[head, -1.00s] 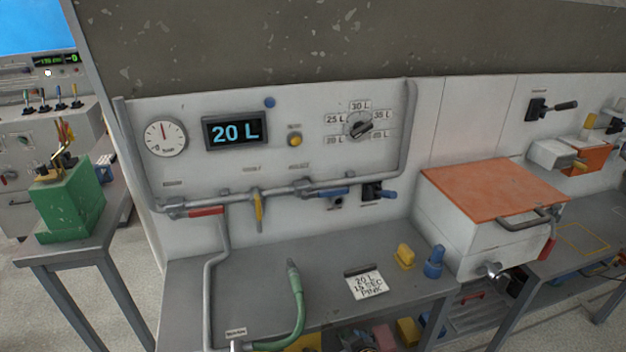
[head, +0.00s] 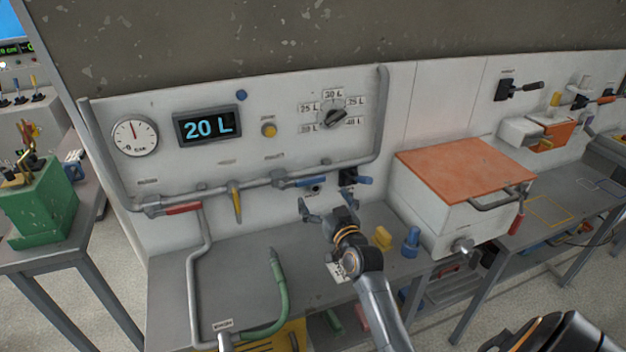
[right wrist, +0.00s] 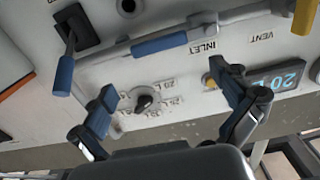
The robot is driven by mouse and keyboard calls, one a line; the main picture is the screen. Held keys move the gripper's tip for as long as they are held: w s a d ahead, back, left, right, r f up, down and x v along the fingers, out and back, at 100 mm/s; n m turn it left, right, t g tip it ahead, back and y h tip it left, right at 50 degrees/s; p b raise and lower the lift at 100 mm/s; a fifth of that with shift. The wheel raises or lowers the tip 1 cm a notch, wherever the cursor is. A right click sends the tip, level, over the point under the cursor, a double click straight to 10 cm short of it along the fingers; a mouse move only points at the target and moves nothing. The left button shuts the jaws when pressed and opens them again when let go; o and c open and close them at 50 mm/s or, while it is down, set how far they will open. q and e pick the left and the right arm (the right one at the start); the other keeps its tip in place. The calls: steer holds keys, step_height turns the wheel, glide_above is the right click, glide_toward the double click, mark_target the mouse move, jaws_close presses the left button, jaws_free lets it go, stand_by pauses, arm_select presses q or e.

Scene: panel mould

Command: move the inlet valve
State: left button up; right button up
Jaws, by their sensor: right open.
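The inlet valve (head: 308,182) is a blue lever lying along the grey pipe on the white panel, close to level. In the right wrist view, turned upside down, the blue lever (right wrist: 160,44) shows beside the INLET label. My right gripper (head: 327,203) is open and empty, in front of the panel just below the lever in the head view. In the right wrist view its blue-tipped fingers (right wrist: 185,96) are spread, with the lever beyond them and apart from them. My left gripper is not in view.
A red lever (head: 183,208) and a yellow lever (head: 236,203) sit on the same pipe to the left. A black switch with a blue handle (head: 364,180) is close on the right. Yellow and blue pieces and a green hose (head: 281,300) are on the bench (head: 240,262).

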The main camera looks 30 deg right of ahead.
mark_target(311, 179)
steer(key=x, duration=0.7)
steer(key=shift+f+p, duration=0.1)
steer(key=shift+p, duration=0.3)
